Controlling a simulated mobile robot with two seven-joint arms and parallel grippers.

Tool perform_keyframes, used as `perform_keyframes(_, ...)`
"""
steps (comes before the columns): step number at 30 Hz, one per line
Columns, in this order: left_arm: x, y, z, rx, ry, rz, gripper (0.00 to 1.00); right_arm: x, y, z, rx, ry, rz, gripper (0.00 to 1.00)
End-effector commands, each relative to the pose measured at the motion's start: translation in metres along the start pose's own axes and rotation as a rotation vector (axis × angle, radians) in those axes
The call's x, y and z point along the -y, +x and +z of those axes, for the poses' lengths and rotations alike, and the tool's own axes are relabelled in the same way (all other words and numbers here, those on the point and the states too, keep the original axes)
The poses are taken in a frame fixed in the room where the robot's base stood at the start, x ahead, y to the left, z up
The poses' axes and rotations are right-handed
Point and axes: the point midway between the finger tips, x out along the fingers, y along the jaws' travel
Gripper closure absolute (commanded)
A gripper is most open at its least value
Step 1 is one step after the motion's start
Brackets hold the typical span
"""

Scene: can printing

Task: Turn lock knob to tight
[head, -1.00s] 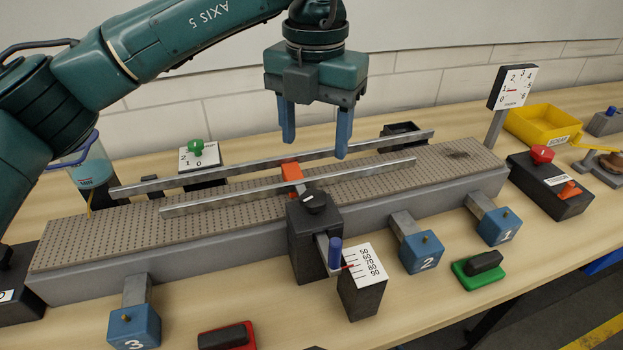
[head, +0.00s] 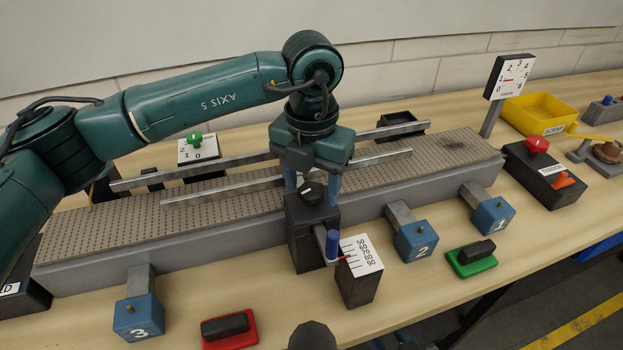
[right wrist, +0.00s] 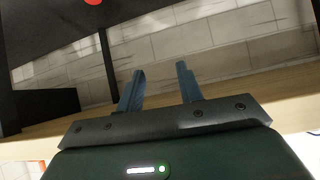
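A black knob (head: 312,193) with a white mark sits on top of a black block (head: 303,235) in front of the conveyor. No lock or tight lettering is legible at it. My left gripper (head: 312,187) points down at the knob, its two blue fingers apart, one to each side of it in the picture. The fingertips are partly hidden by the block and knob, so I cannot tell whether they straddle the knob or are behind it. My right gripper (right wrist: 160,75) is open and empty in the right wrist view.
A blue-handled slider stands by a white scale (head: 360,255) right of the block. Metal rails (head: 370,163) run along the perforated conveyor (head: 110,230). Blue blocks (head: 416,241) and red and green bases line the front. A black tension box (head: 545,172) stands at right.

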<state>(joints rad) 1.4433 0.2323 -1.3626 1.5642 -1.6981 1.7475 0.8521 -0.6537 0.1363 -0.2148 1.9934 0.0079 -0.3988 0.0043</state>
Motion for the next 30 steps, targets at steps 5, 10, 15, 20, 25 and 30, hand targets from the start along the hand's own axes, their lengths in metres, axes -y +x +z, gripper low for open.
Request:
perform_keyframes(5, 0.0, 0.0, 0.0, 0.0, -0.001, 0.0, 0.59, 0.0, -0.001, 0.002, 0.003, -0.001, 0.0, 0.64)
perform_keyframes(10, 0.0, -0.001, 0.0, 0.0, -0.001, 0.0, 0.73, 0.0, -0.002, 0.005, 0.01, -0.002, -0.001, 0.64)
perform_keyframes(15, 0.0, -0.001, 0.0, 0.0, -0.001, 0.0, 0.85, 0.0, -0.003, 0.006, 0.013, -0.002, -0.002, 0.64)
perform_keyframes(20, 0.0, 0.0, 0.0, 0.001, 0.01, 0.0, 0.85, 0.0, -0.002, 0.007, 0.01, -0.002, -0.002, 0.64)
perform_keyframes(25, 0.0, 0.001, 0.0, 0.002, 0.058, 0.0, 0.85, 0.001, 0.002, 0.009, 0.0, -0.004, -0.005, 0.64)
perform_keyframes(30, 0.0, 0.003, 0.001, 0.003, 0.16, 0.001, 0.85, 0.003, 0.008, 0.013, -0.017, -0.012, -0.016, 0.64)
